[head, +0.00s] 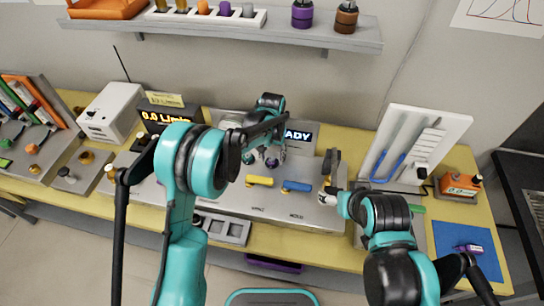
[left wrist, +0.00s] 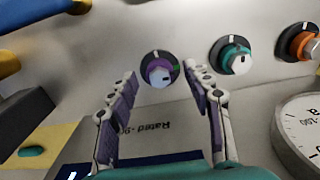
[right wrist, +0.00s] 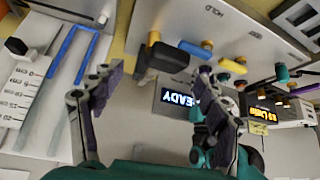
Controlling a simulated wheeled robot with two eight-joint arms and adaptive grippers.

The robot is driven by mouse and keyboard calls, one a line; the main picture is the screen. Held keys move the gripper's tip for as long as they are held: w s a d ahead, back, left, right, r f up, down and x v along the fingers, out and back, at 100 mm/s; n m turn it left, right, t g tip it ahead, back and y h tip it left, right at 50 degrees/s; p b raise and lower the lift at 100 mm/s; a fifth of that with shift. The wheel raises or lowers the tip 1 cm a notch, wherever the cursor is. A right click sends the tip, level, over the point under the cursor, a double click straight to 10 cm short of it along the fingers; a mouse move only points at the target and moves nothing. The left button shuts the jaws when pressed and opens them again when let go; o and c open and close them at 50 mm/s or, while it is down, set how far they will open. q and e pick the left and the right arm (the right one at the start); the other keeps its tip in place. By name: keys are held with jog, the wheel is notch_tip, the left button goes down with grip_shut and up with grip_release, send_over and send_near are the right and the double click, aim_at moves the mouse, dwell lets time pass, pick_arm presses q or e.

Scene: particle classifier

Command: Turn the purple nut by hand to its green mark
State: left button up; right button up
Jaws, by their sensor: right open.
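The purple nut (left wrist: 159,70) sits on a dark round dial on the grey panel in the left wrist view. A small green mark (left wrist: 176,68) shows at the dial's right edge. A dark pointer line on the nut's pale face points right and slightly down, below the mark. My left gripper (left wrist: 161,76) is open, with one finger to each side of the nut, and no contact is visible. In the head view my left gripper (head: 266,158) is at the panel and largely hides the nut. My right gripper (right wrist: 155,76) is open and empty, near a black lever (right wrist: 163,60).
A teal knob (left wrist: 236,58) and an orange knob (left wrist: 297,43) stand right of the nut. Yellow (head: 260,181) and blue (head: 297,186) handles lie on the panel in front. A white tool rack (head: 420,145) stands right.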

aim_at(272, 158)
pick_arm(q)
notch_tip(272, 158, up, 12)
dwell(0.6)
jog(key=shift+f, duration=0.1)
